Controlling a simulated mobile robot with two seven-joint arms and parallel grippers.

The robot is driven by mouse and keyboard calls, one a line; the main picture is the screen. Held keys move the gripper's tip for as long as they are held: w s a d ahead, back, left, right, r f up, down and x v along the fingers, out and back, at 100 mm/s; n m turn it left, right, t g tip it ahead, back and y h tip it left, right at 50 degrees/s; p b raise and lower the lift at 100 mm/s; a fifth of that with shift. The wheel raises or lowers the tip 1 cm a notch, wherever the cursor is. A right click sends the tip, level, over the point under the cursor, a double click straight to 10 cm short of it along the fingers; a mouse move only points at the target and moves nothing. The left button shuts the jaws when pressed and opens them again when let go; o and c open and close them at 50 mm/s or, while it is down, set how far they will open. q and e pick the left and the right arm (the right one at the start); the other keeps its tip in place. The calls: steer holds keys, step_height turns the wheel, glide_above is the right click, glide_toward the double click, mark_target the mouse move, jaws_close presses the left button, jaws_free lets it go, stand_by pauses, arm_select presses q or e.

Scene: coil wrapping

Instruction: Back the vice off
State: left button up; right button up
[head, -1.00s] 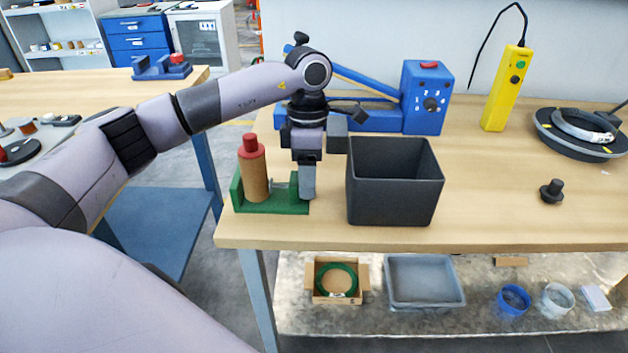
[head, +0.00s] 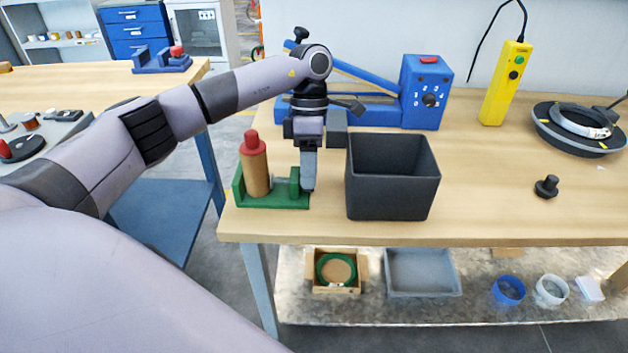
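The small green vice (head: 270,201) stands near the front left of the workbench. A tan cylinder with a red top (head: 255,170) stands upright in its left part. A grey screw rod (head: 281,182) shows between the cylinder and a green block (head: 295,184) at the vice's right end. My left gripper (head: 308,184) points down at the vice's right end, beside that block. Its fingers overlap in this view and hide the screw's outer end, so I cannot see whether they grip it. My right gripper is not in view.
A black open bin (head: 392,205) stands close right of my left gripper. A blue machine (head: 427,92) with a long arm is behind. A yellow control box (head: 506,84), a black round stand (head: 580,145) and a black knob (head: 546,187) are to the right.

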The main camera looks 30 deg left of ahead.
arm_select(q)
steer(key=shift+s+t, duration=0.1)
steer(key=shift+t, duration=0.3)
steer(key=shift+s+d+f+t+y+b, duration=0.1)
steer(key=shift+s+d+t+y+b, duration=0.1)
steer(key=shift+t+y+b, duration=0.4)
steer(key=shift+t+y, duration=0.3)
steer(key=shift+t, duration=0.2)
